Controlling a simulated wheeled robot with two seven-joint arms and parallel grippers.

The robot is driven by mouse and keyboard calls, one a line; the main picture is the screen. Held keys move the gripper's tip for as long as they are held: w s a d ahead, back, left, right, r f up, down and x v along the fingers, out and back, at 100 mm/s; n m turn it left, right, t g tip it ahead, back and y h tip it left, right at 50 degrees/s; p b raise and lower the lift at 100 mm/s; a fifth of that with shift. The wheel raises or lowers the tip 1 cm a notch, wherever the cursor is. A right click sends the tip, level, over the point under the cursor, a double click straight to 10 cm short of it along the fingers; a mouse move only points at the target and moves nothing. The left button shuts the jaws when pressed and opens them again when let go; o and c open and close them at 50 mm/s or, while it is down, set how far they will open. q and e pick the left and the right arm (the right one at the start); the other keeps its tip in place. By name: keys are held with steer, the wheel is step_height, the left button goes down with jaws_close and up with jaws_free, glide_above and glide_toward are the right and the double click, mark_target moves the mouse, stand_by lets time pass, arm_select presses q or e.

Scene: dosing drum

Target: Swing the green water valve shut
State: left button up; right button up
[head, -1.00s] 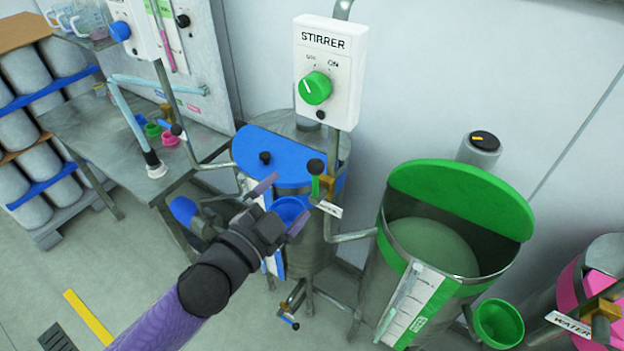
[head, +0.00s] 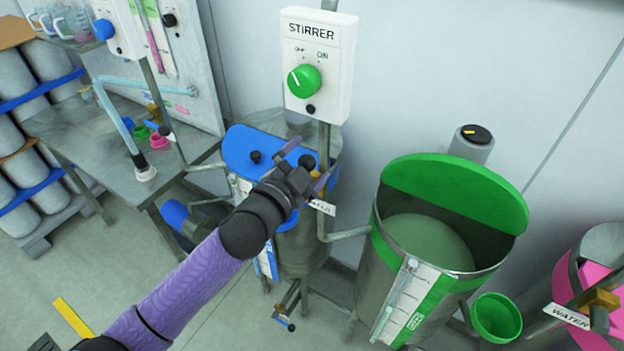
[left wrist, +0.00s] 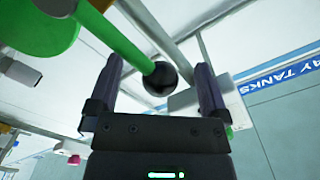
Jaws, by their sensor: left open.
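The green water valve's lever shows in the left wrist view as a green bar (left wrist: 120,45) ending in a black ball knob (left wrist: 160,78). The knob appears between the fingers of my open left gripper (left wrist: 157,82), with space on both sides. In the head view, my left gripper (head: 305,164) is over the valve beside the blue-lidded drum (head: 240,150). It hides most of the lever there. The valve's white tag (head: 322,207) shows just below the fingers, partly covered. My right gripper is not in view.
The open green-banded drum (head: 405,300) with its raised green lid (head: 455,193) stands to the right, joined by a pipe (head: 348,234). The stirrer box (head: 318,65) is on a post above the gripper. A steel table (head: 90,130) is at left.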

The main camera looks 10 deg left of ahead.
arm_select(q)
steer(key=shift+s+d+f, duration=0.15)
steer(key=shift+d+f, duration=0.25)
steer(key=shift+f, duration=0.05)
steer(key=s+d+f+b, duration=0.3)
steer(key=d+f+b, duration=0.5)
steer(key=f, duration=0.1)
steer(key=shift+f, duration=0.2)
stand_by(1.2)
